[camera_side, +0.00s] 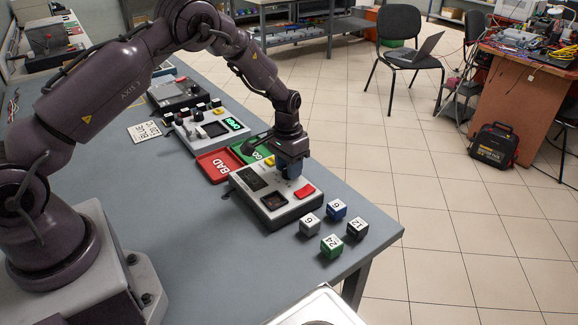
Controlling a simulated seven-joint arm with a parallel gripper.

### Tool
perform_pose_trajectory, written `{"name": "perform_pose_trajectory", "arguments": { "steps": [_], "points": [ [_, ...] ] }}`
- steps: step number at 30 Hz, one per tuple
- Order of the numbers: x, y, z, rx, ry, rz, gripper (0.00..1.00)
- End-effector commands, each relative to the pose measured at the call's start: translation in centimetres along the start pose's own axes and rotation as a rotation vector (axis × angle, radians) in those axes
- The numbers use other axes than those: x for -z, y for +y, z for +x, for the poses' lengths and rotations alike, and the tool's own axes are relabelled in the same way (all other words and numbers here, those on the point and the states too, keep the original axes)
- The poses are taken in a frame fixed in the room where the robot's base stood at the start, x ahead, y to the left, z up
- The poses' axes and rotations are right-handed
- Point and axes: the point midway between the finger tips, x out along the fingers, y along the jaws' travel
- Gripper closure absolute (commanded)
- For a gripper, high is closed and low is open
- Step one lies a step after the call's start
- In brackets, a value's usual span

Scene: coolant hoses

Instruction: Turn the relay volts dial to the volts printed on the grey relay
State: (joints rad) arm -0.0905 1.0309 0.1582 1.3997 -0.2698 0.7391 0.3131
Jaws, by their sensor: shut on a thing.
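The grey relay (310,227) is a small cube on the table. Its printed figure looks like a 6, but it is small and turned. My gripper (294,177) points down at the top of the light grey relay tester (279,218), between its dark screen and red button. It is shut, apparently on the relay volts dial. The dial and its marks are hidden behind the fingers, so its setting cannot be read.
A blue relay (337,209), a black relay marked 12 (357,230) and a green relay marked 24 (331,246) stand near the grey one. A red BAD tray (213,172) and a green GO tray (243,150) lie behind the tester. Another box (208,130) stands farther back.

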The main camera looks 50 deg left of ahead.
Motion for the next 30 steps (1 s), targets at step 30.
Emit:
{"name": "perform_pose_trajectory", "arguments": {
  "steps": [30],
  "points": [
    [-0.23, -0.06, -0.12, 0.0, 0.034, -0.847, 0.89]
  ]
}}
